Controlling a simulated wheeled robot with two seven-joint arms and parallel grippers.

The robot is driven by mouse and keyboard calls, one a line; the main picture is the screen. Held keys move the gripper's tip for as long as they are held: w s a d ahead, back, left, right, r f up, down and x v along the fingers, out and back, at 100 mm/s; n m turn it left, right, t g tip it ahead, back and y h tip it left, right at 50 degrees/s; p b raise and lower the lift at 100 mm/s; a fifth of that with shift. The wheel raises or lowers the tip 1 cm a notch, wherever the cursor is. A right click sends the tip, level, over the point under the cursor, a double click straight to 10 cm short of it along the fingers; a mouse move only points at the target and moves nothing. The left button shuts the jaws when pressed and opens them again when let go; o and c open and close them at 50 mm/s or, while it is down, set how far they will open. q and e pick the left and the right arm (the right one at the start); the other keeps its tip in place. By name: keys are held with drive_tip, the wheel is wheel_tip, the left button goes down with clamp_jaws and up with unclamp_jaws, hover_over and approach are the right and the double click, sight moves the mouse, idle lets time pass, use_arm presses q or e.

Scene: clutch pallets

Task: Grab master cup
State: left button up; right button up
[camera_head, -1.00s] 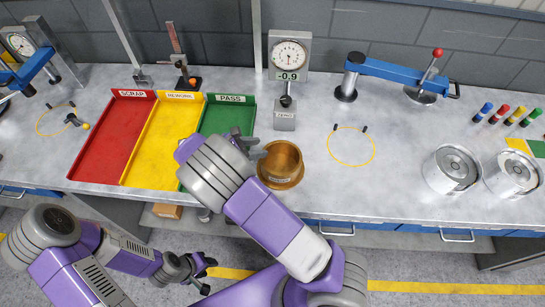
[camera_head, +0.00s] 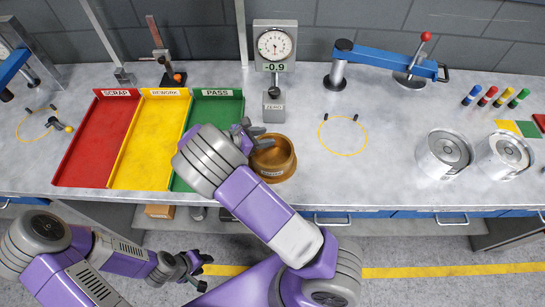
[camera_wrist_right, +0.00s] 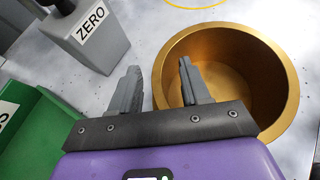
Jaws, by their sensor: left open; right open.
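The master cup, a brass-coloured round cup (camera_head: 281,158) with a small label, stands upright on the bench to the right of the green tray. My right gripper (camera_head: 249,134) is open at the cup's back left, partly hidden by my arm. In the right wrist view, the cup (camera_wrist_right: 245,75) is empty inside. The fingers of my right gripper (camera_wrist_right: 159,66) are apart: the right one overlaps the cup's opening, the left one is outside it. The near-left rim lies between them in the picture; contact cannot be told. My left gripper (camera_head: 194,270) is open and empty, low before the bench.
The dial gauge stand (camera_head: 275,60) reading -0.9, with its ZERO block (camera_head: 274,106), stands close behind the cup. Red (camera_head: 72,172), yellow and green trays lie left. A yellow ring mark (camera_head: 343,153) and two metal cylinders (camera_head: 445,153) are right. Bench between ring and cylinders is clear.

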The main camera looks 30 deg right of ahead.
clamp_jaws()
drive_tip(key=shift+s+a+f, duration=0.15)
drive_tip(key=shift+f, duration=0.1)
idle(0.9)
drive_tip(key=shift+r, duration=0.1)
